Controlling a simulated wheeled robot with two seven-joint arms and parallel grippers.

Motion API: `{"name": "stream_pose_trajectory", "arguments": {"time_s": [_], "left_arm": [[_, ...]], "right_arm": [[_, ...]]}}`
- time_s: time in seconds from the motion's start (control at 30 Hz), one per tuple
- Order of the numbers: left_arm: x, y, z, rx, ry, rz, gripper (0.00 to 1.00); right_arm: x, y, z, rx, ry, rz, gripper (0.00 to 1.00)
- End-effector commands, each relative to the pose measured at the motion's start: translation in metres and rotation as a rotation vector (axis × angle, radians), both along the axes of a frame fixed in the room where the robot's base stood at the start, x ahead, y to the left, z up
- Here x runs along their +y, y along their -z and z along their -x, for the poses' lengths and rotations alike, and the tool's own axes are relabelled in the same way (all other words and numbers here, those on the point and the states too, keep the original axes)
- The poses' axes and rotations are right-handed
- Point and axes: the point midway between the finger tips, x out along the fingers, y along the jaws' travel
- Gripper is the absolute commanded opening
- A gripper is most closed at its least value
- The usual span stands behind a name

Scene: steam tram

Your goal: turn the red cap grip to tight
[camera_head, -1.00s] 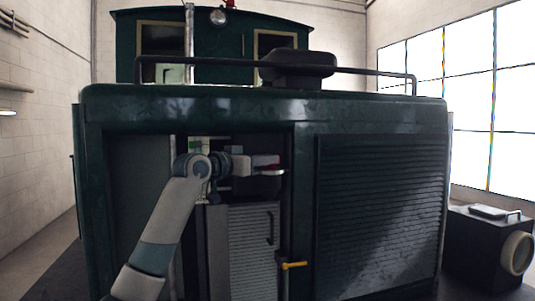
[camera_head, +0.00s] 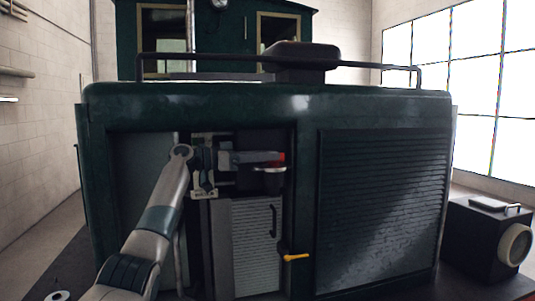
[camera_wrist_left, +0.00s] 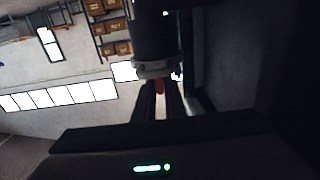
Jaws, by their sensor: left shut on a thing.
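The red cap grip (camera_head: 282,157) shows as a small red patch at the tip of my left gripper (camera_head: 277,157), inside the open bay of the green tram front. My left gripper is shut on it, reaching in from the left. A round, light-rimmed cap part (camera_head: 269,169) sits just below the fingers. In the left wrist view the red grip (camera_wrist_left: 159,86) shows between the two dark fingers (camera_wrist_left: 159,100), beneath a dark cylinder with a pale ring (camera_wrist_left: 155,69). Most of the grip is hidden by the fingers. My right gripper is not in view.
A grey louvred panel with a dark handle (camera_head: 273,220) stands below the gripper. A yellow lever (camera_head: 295,257) sticks out at the bay's lower right. A wide louvred grille (camera_head: 382,210) fills the right side. The bay's left door panel (camera_head: 145,180) is close to my arm.

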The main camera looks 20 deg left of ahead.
Motion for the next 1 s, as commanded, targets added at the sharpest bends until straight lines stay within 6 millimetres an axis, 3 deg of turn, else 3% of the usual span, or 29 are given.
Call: {"name": "stream_pose_trajectory", "arguments": {"time_s": [0.5, 0.53, 0.6, 1.0], "left_arm": [[-0.0006, 0.0026, -0.0002, 0.004, 0.018, -0.004, 0.00], [-0.0006, 0.0026, -0.0003, 0.004, 0.018, -0.004, 0.17], [-0.0006, 0.0024, -0.0003, 0.004, 0.018, -0.004, 0.29], [0.0023, 0.0018, 0.0012, 0.001, 0.016, -0.002, 0.29]], "right_arm": [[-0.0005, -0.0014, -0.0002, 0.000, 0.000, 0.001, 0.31], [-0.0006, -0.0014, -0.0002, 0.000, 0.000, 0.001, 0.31], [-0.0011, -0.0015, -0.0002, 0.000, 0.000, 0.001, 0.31], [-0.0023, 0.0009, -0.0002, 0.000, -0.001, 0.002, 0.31]]}}
